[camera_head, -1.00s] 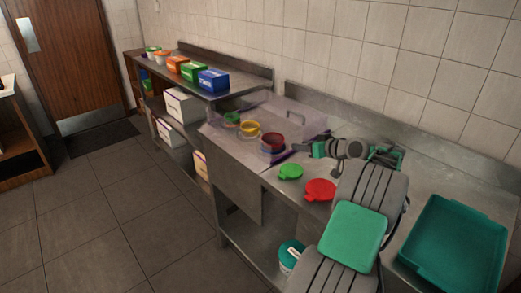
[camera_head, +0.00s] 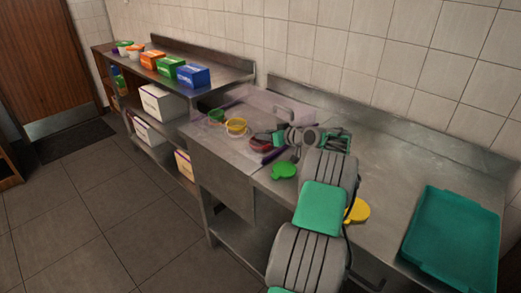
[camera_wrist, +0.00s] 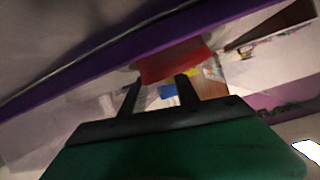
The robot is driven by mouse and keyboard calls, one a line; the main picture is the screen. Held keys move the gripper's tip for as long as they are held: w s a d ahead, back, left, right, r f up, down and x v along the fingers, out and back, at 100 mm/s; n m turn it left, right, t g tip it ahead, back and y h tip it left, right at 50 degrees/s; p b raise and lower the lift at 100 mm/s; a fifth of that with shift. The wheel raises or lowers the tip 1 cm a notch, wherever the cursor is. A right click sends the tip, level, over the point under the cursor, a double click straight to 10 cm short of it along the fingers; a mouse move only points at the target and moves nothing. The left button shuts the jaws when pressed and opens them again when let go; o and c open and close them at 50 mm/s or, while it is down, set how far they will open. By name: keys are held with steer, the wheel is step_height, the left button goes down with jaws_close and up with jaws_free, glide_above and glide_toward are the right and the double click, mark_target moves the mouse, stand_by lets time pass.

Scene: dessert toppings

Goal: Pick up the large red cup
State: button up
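The large red cup (camera_head: 259,146) stands at the right end of the clear, purple-tinted box (camera_head: 215,99) on the steel counter. My gripper (camera_head: 268,138) is right at it, partly covering it in the head view. In the wrist view the red cup (camera_wrist: 175,62) lies just ahead of my two dark fingers (camera_wrist: 159,82). The fingers are apart with nothing gripped between them. Whether they touch the cup I cannot tell. A purple rim (camera_wrist: 95,55) of the box crosses close in front of the wrist camera.
A yellow cup (camera_head: 236,126) and a green cup (camera_head: 216,116) stand left of the red cup. A green lid (camera_head: 284,171) and a yellow lid (camera_head: 358,211) lie on the counter. A teal tray (camera_head: 455,240) is at right. Coloured boxes (camera_head: 193,76) stand on the left shelf.

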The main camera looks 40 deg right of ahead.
steer(key=shift+s+d+r, duration=0.2)
steer(key=shift+s+d, duration=0.15)
steer(key=shift+d, duration=0.2)
steer(key=shift+c, duration=0.7)
steer(key=shift+s+d, duration=0.1)
jaws_close()
steer(key=shift+r, duration=0.1)
